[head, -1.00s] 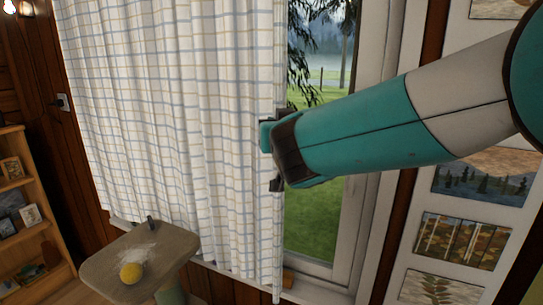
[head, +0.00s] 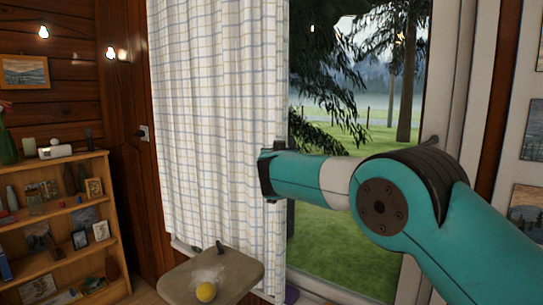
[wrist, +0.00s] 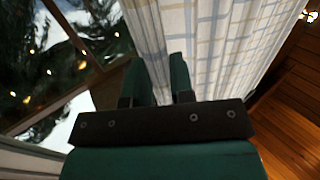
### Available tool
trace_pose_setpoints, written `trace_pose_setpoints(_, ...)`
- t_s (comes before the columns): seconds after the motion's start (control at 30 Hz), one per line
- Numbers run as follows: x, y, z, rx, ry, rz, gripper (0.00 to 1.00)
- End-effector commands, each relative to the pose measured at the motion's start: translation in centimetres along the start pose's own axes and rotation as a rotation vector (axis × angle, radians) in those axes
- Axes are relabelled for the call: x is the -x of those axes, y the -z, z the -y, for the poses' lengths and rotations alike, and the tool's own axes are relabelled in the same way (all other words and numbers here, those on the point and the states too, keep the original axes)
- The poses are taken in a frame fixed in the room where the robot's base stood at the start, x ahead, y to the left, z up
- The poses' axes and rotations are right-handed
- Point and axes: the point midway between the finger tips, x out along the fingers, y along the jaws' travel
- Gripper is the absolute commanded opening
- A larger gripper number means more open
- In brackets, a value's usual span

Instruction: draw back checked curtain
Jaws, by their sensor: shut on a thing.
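The checked curtain (head: 205,110) is white with blue and tan lines and hangs in folds over the left part of the window. Its right edge lies at my gripper (head: 268,174), which is shut on that edge. In the wrist view, the curtain (wrist: 215,45) runs down to the two green fingers of my gripper (wrist: 165,80), and its pale edge goes in between them. The window (head: 350,110) to the right of the curtain is uncovered and shows trees and grass.
A small table (head: 232,272) with a yellow ball (head: 206,292) stands below the curtain, close in front of it. A wooden shelf (head: 98,165) with several small items stands at the left. Framed pictures (head: 526,215) hang on the right wall.

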Motion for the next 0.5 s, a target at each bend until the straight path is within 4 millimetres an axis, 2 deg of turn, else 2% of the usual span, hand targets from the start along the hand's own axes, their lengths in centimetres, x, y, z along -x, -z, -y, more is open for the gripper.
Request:
trace_pose_setpoints(0.27,-0.01,-0.05,0.08,0.001,0.001,0.001,0.00)
trace_pose_setpoints(0.3,-0.01,-0.05,0.08,0.001,0.001,0.001,0.27)
trace_pose_setpoints(0.4,-0.01,-0.04,0.07,0.000,0.001,0.001,0.47)
trace_pose_setpoints(0.5,-0.01,-0.03,0.05,0.000,0.000,0.000,0.47)
